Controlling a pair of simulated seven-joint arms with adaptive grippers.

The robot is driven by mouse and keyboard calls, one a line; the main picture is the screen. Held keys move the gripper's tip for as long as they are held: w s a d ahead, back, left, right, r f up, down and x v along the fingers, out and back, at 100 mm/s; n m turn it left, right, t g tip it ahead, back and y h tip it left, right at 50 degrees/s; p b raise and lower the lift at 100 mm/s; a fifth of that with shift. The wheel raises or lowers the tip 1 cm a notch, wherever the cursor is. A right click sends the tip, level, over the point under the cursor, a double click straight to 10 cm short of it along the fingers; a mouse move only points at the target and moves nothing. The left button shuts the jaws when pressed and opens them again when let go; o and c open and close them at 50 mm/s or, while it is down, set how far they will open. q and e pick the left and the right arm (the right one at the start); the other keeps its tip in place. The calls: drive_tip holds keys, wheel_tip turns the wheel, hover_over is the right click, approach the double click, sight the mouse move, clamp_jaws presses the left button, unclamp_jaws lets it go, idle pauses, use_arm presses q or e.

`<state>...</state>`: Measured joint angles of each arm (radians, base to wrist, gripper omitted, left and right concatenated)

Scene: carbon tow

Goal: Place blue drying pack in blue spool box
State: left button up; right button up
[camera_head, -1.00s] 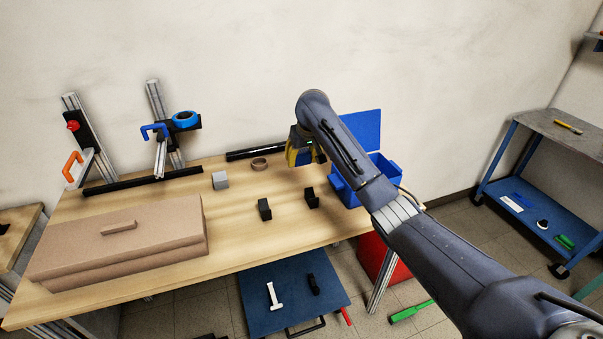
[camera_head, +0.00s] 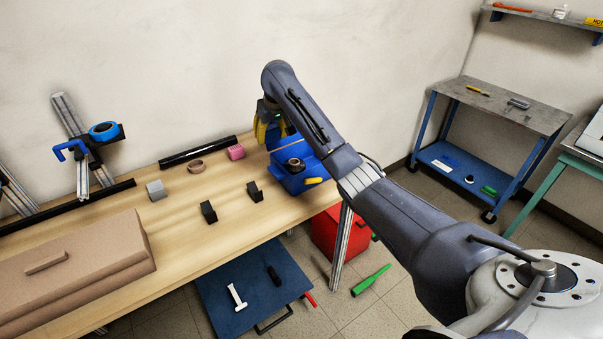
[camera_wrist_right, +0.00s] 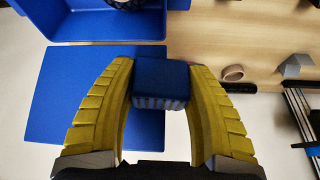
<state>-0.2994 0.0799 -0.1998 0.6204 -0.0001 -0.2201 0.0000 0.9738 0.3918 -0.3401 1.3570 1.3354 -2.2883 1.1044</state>
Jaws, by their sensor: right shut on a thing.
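My right gripper (camera_head: 262,132) is above the far right end of the table, behind and to the left of the blue spool box (camera_head: 293,186). In the right wrist view its yellow fingers (camera_wrist_right: 167,75) are shut on the blue drying pack (camera_wrist_right: 162,78), a small dark blue block. The open box (camera_wrist_right: 105,28) shows at the top left of that view, with its flat blue lid (camera_wrist_right: 75,105) folded out below. The pack is apart from the box, beside the lid's edge. A dark spool (camera_head: 294,165) sits in the box. My left gripper is not in view.
Two black blocks (camera_head: 208,212) and a grey block (camera_head: 156,190) stand on the table. A cardboard box (camera_head: 130,260) fills the front left.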

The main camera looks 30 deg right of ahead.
drive_tip(key=s+d+m, duration=0.1)
drive_tip(key=d+m, duration=0.1)
drive_tip(key=d, duration=0.5)
wheel_tip(320, 180, up, 4)
drive_tip(key=m+g+h, duration=0.4)
drive_tip(key=m, duration=1.1)
hover_over(316, 163)
drive_tip(key=s+a, duration=0.2)
drive_tip(key=s, duration=0.1)
wheel_tip(316, 163, down, 19)
drive_tip(key=shift+w+d+f, duration=0.1)
drive_tip(key=shift+f, duration=0.1)
drive_tip(key=o, duration=1.1)
